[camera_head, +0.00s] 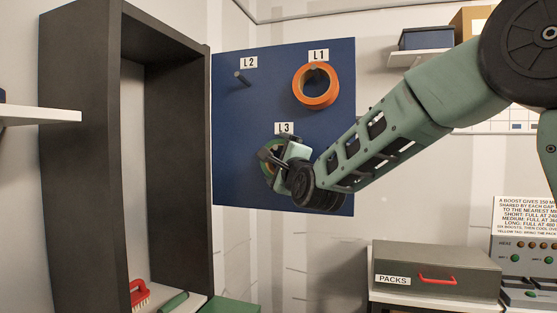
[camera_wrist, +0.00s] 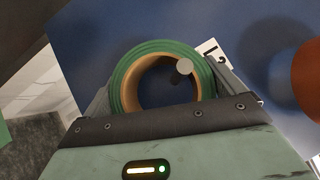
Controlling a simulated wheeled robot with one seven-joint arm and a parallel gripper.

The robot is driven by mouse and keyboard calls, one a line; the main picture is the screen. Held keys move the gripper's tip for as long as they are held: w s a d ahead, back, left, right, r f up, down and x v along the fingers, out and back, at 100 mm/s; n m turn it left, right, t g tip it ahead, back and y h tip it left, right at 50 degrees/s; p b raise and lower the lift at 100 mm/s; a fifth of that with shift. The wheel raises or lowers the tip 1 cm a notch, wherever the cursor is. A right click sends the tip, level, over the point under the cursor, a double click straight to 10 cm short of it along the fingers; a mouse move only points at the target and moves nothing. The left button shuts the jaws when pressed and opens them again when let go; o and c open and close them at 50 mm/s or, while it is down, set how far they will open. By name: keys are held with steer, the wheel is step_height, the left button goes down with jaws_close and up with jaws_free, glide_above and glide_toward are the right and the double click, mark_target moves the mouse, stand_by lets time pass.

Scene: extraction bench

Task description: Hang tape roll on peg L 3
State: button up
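The green tape roll (camera_wrist: 143,52) with a tan core sits between the two fingers of my gripper (camera_wrist: 163,92) in the wrist view. Both fingers appear pressed against its outer rim. The round grey end of peg L3 (camera_wrist: 184,66) shows inside the roll's hole, at the upper right of the inner wall; how far it reaches through I cannot tell. In the head view my gripper (camera_head: 274,157) is at the blue board (camera_head: 230,130), just below the L3 label (camera_head: 284,128). There the roll (camera_head: 267,158) is mostly hidden by the gripper.
An orange roll (camera_head: 316,104) hangs on peg L1, up and right of my gripper. Peg L2 (camera_head: 242,78) is bare. A dark tall frame (camera_head: 180,150) stands left of the board. A grey PACKS box (camera_head: 435,270) is at the lower right.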

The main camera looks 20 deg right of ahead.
steer(key=b+v, duration=0.8)
steer(key=v, duration=0.9)
steer(key=shift+s, duration=0.25)
steer(key=s+a+f+n+g+y, duration=0.1)
steer(key=s+a+f+n+g, duration=0.1)
steer(key=a+f+n+g, duration=0.4)
steer(key=s+a+f+n+g+y, duration=0.1)
steer(key=s+a+f+n+y, duration=0.2)
steer(key=f, duration=0.5)
steer(key=s+a+f+n+g, duration=0.2)
steer(key=a+f+n+g, duration=0.15)
steer(key=f+n, duration=0.35)
steer(key=s+d+f+n+g+h, duration=0.1)
steer(key=s+f+n+g, duration=0.2)
steer(key=s, duration=0.3)
steer(key=s+d+f+n+g+h, duration=0.1)
steer(key=s+f+n+g, duration=0.2)
steer(key=s+f+n, duration=0.2)
steer(key=s+d+f+n+g+h, duration=0.2)
steer(key=s+f+n+g, duration=0.2)
steer(key=s+f, duration=0.2)
steer(key=shift+s+f+n, duration=0.2)
steer(key=shift+s+n, duration=0.1)
steer(key=shift+s, duration=1)
